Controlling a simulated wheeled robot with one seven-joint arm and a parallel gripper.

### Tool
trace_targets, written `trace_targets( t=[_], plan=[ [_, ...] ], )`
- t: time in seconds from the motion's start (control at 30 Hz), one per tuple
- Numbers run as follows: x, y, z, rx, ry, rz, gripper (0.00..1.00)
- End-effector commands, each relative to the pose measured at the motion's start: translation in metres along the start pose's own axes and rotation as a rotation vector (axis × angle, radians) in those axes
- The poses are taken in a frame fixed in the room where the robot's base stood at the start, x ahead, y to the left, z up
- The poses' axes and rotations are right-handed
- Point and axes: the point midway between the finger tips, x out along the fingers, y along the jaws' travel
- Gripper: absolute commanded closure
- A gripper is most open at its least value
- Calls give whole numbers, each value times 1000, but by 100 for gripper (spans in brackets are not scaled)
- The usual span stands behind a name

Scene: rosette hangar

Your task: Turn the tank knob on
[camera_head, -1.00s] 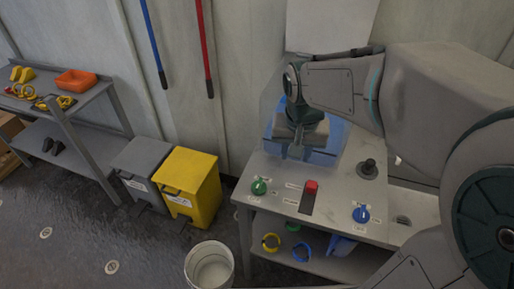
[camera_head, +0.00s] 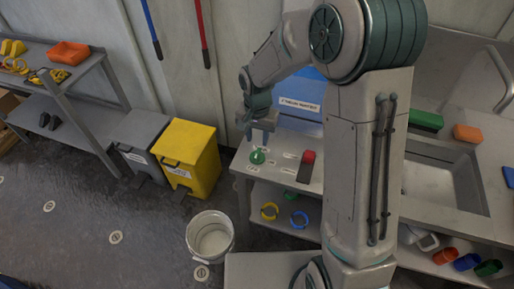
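A green knob (camera_head: 257,157) with a pale pointer sits near the left end of the grey control table (camera_head: 243,169). A small label lies beside it, too small to read. A red switch handle (camera_head: 308,157) on a dark slot plate stands to its right. My gripper (camera_head: 261,136) hangs fingers-down just above and behind the green knob, with no clear contact. It appears empty, but the gap between its fingers is too small to judge. The blue knob is hidden behind my arm, so I cannot tell from the labels which knob is the tank's.
A blue box (camera_head: 303,95) stands at the table's back. Yellow (camera_head: 193,152) and grey (camera_head: 145,132) bins and a white bucket (camera_head: 211,236) stand to the left. Blue and yellow rings lie on the shelf below. A sink (camera_head: 440,185) is on the right.

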Motion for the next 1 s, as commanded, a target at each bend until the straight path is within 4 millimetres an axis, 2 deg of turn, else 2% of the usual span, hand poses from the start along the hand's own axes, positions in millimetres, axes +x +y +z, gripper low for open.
trace_targets(
  t=[0.1, 0.3, 0.5, 0.8, 0.83, 0.93, 1.0],
  plan=[
    [24, 0, 1, -1, -5, 3, 65],
    [53, 0, 0, 0, -2, 1, 65],
    [66, 0, 0, 0, 0, 0, 65],
    [68, 0, 0, 1, 1, -1, 65],
    [68, 0, 0, 1, 1, -1, 71],
    [68, 0, 0, 1, 1, -1, 99],
    [68, 0, 0, 1, 1, -1, 100]
  ],
)
